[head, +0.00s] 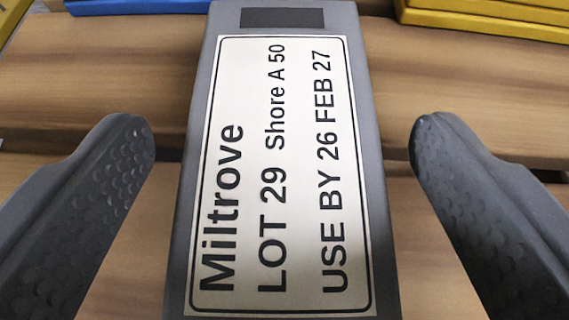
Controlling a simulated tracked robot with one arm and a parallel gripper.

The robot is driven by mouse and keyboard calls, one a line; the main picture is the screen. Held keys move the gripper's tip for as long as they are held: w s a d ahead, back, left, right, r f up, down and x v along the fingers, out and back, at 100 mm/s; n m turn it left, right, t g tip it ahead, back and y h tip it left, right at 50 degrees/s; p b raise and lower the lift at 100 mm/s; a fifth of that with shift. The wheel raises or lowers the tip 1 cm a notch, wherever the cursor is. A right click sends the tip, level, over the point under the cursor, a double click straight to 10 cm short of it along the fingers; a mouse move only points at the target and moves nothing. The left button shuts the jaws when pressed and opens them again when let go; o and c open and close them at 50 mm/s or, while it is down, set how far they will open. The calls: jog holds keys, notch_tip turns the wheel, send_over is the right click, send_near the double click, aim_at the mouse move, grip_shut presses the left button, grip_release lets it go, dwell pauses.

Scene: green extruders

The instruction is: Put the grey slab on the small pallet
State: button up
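The grey slab (384,220) lies lengthwise in the middle of the head view, with its near end cut off by the bottom edge. It carries a large cream label (235,110) reading "Miltrove LOT 29 Shore A 50 USE BY 26 FEB 27", and a dark rectangle near its far end. It appears to rest on wooden boards (480,90). My gripper (281,135) is open, one finger on each side of the slab, with a clear gap on both sides. I cannot tell whether these boards belong to the small pallet.
Yellow slabs (485,22) lie at the top right, close to the grey slab's far end. A blue piece (135,5) shows at the top left, with a yellow edge (12,18) in the corner. Dark gaps run between the boards.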

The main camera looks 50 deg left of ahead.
jog(key=shift+r, duration=0.15)
jog(key=p+v, duration=0.1)
jog(key=v, duration=1.1)
jog(key=w+d+r+m+t+h, duration=0.3)
jog(key=w+d+r, duration=0.1)
jog(key=d+r, duration=0.7)
jog(key=w+d+r+m+t+h, duration=0.2)
jog(key=w+d+r+m+h, duration=0.15)
jog(key=d+r, duration=0.75)
jog(key=s+d+r+m+t+h, duration=0.1)
jog(key=s+d+r, duration=0.2)
jog(key=r, duration=0.4)
jog(key=s+d+r+m+t+h, duration=0.1)
jog(key=s+d+r, duration=0.2)
jog(key=r, duration=0.4)
jog(key=s+d+r+m+t+h, duration=0.1)
jog(key=s+d+r+m, duration=0.1)
jog(key=r, duration=0.6)
jog(key=shift+s+d, duration=0.55)
jog(key=shift+s, duration=0.6)
